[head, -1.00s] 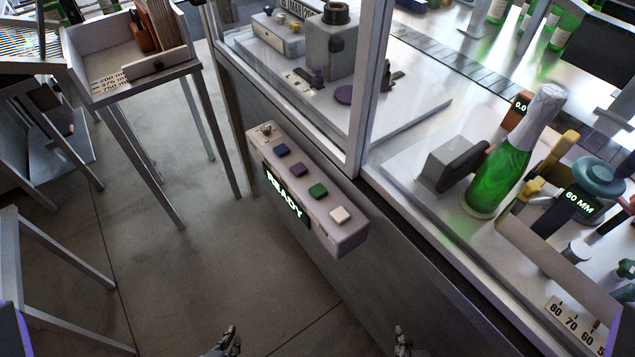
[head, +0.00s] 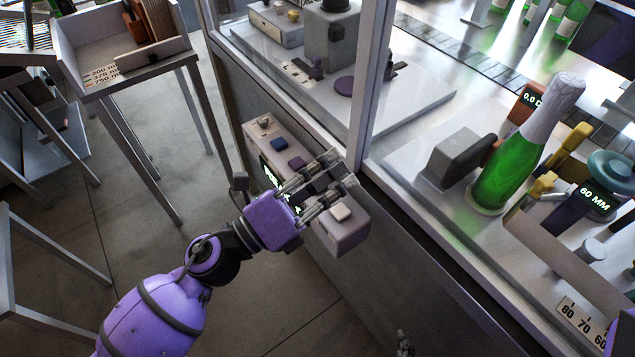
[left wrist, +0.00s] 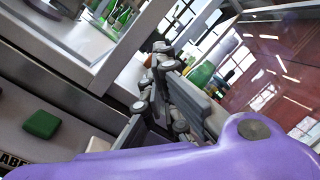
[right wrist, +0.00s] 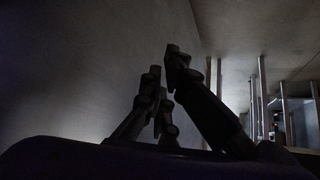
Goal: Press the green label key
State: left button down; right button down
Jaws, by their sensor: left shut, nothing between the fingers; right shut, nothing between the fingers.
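The green key (left wrist: 40,124) shows in the left wrist view, on top of the grey key box (head: 262,128). In the head view my left gripper and its fingers hide it. My left gripper (head: 342,172) is shut and empty, reaching across the box between the purple key (head: 296,163) and the white key (head: 341,212). I cannot tell whether it touches the green key. Its fingers (left wrist: 160,85) also show in the left wrist view. Lit letters "ABE" (left wrist: 14,161) show on the box front there. My right gripper (head: 404,343) is shut and empty, low beside the cabinet.
A blue key (head: 278,142) and a small knob (head: 265,123) share the box. A guard post (head: 364,90) rises behind it. A green bottle (head: 505,172) stands on the bench at right. A tray stand (head: 88,70) is at upper left.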

pick_arm(q)
jog(key=s+d+m+g+y+b, duration=0.1)
jog(key=s+d+m+g, duration=0.3)
jog(key=m, duration=0.7)
jog(key=d+m+g+y, duration=0.1)
jog(key=d+m+g, duration=0.1)
jog(key=m+g, duration=0.75)
jog(key=w+a+r+m+t+y+b, duration=0.1)
jog(key=w+a+m+t+y, duration=0.7)
jog(key=w+m, duration=0.5)
jog(key=shift+a+m+y, duration=0.3)
jog(key=shift+a+m, duration=0.6)
jog(key=shift+m, duration=0.05)
pick_arm(e)
jog(key=shift+s+d+f, duration=0.1)
jog(key=shift+d+f, duration=0.1)
jog(key=shift+f, duration=0.35)
jog(key=shift+s+d+f, duration=0.1)
jog(key=shift+d+f, duration=0.1)
jog(key=shift+f, duration=0.3)
pick_arm(q)
jog(key=shift+w+t, duration=0.1)
jog(key=shift+t, duration=0.15)
pick_arm(e)
jog(key=shift+f, duration=0.1)
